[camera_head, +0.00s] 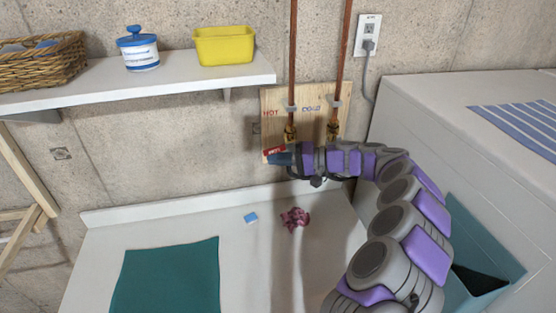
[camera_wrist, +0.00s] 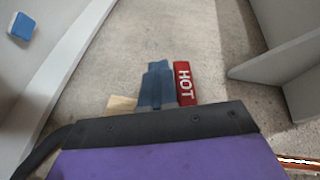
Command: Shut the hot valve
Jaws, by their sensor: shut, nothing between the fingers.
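The lever shows in the wrist view as a red strip (camera_wrist: 185,83) lettered "HOT". My gripper (camera_head: 280,159) is shut and empty, its blue fingers just below the lever in the head view. In the wrist view the fingers (camera_wrist: 156,85) lie right beside the lever; I cannot tell whether they touch. My wrist hides part of the board and pipes.
A second brass valve (camera_head: 332,130) is on the right pipe. A white shelf (camera_head: 150,90) juts out at upper left. A white appliance (camera_head: 440,110) stands at right.

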